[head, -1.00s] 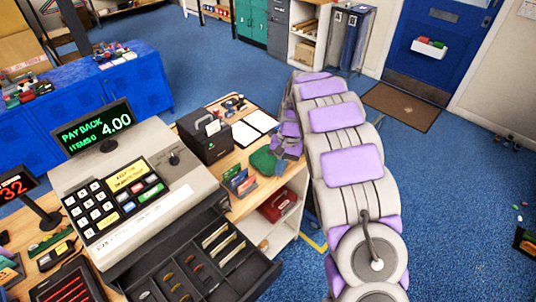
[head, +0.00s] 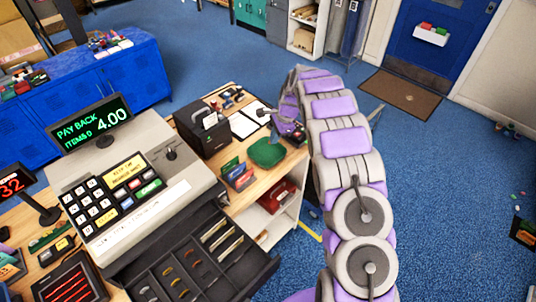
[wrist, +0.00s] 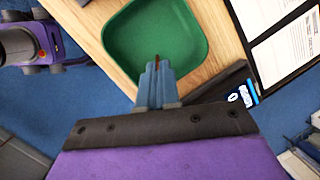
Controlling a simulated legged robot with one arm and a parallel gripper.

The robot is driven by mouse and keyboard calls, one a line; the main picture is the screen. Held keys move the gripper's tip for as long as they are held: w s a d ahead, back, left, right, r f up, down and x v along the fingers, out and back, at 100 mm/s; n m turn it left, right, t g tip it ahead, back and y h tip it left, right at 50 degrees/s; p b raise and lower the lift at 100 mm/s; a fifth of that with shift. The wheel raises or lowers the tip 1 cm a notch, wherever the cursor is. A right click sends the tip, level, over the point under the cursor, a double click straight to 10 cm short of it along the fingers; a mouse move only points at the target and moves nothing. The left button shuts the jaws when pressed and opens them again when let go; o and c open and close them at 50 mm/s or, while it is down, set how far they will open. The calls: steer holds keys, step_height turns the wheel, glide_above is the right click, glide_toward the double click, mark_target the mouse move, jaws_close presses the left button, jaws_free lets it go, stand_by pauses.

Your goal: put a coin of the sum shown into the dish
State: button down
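The green dish (head: 267,152) lies on the wooden counter beside the till. It shows at the top of the wrist view (wrist: 190,40) and looks empty there. My gripper (wrist: 156,66) is shut, its blue-grey fingertips in front of the dish in that view. A thin brown sliver, apparently a coin (wrist: 156,59) seen edge-on, sticks out between the tips. Its value cannot be read. In the head view my fingertips are hard to make out near the dish's far right side. The till display (head: 92,124) reads PAY BACK 4.00, ITEMS 0.
The open till drawer (head: 232,272) holds coins and notes in compartments. A black box (head: 202,132), a card rack (head: 238,175) and a clipboard (head: 245,125) stand around the dish. A red box (head: 277,196) sits on the shelf below.

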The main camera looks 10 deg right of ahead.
mark_target(273, 154)
steer(key=x, duration=0.1)
steer(key=b+x, duration=0.1)
steer(key=x, duration=0.1)
steer(key=shift+s+d+f+b, duration=0.15)
steer(key=shift+d+f+b, duration=0.05)
steer(key=shift+d+b, duration=0.1)
steer(key=shift+a+f, duration=0.25)
steer(key=shift+f, duration=0.05)
steer(key=c, duration=1.8)
jaws_free()
steer(key=shift+d, duration=0.1)
steer(key=o, duration=0.5)
steer(key=shift+d, duration=0.1)
steer(key=shift+r, duration=0.15)
steer(key=p+v, duration=0.2)
steer(key=v, duration=1.5)
steer(key=shift+d, duration=0.15)
